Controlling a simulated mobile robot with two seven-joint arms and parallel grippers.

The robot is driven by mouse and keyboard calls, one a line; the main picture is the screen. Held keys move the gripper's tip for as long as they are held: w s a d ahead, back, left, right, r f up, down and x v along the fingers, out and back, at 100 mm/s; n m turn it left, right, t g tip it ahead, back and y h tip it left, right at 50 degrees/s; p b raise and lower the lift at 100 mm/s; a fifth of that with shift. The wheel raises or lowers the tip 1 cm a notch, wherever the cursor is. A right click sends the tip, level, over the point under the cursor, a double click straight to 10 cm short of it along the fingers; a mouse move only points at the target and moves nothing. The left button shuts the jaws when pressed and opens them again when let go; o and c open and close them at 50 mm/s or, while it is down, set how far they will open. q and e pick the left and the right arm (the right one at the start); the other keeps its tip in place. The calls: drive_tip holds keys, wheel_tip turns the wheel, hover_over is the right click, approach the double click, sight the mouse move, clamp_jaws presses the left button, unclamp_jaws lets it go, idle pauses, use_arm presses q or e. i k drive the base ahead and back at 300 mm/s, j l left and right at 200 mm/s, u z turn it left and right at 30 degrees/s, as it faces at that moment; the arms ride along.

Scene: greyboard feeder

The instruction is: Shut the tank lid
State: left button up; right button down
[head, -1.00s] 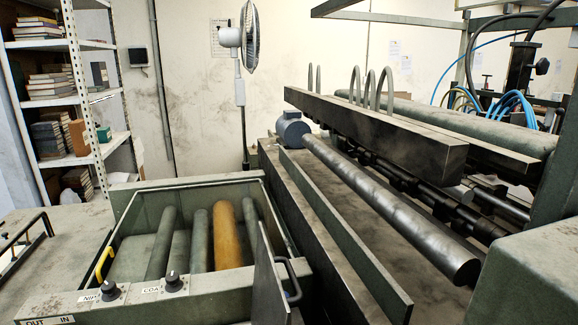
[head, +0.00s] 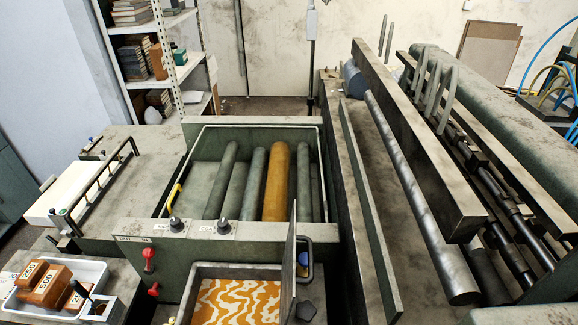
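The tank (head: 240,270) is a grey box at the bottom middle of the head view, below the roller housing. Its top is uncovered and shows an orange and white marbled surface (head: 236,300) inside. The tank lid (head: 289,268) appears to be the thin grey panel standing upright, nearly edge-on, at the tank's right side. A dark loop handle (head: 311,262) shows on the lid's right side. The lid is open. The tank's lower part is cut off by the frame edge. Neither gripper is in view.
Rollers, one of them orange (head: 276,180), lie in the open housing behind the tank. Two knobs (head: 223,228) and red levers (head: 149,256) are near its front. A white tray (head: 92,268) with brown weights is at left. A long bar (head: 370,215) and roller (head: 415,205) run along the right.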

sight(289, 280)
drive_tip(key=l+u, duration=0.65)
drive_tip(key=l, duration=0.2)
drive_tip(key=l+u, duration=0.35)
drive_tip(key=i+j+z, duration=0.45)
drive_tip(key=j+z, duration=0.25)
drive_tip(key=i+j+z, duration=0.15)
drive_tip(key=j+z, duration=0.2)
drive_tip(key=j, duration=0.25)
drive_tip(key=i+j+z, duration=0.1)
drive_tip(key=j+z, duration=0.25)
drive_tip(key=j, duration=0.15)
drive_tip(key=j+z, duration=0.35)
drive_tip(key=j, duration=0.2)
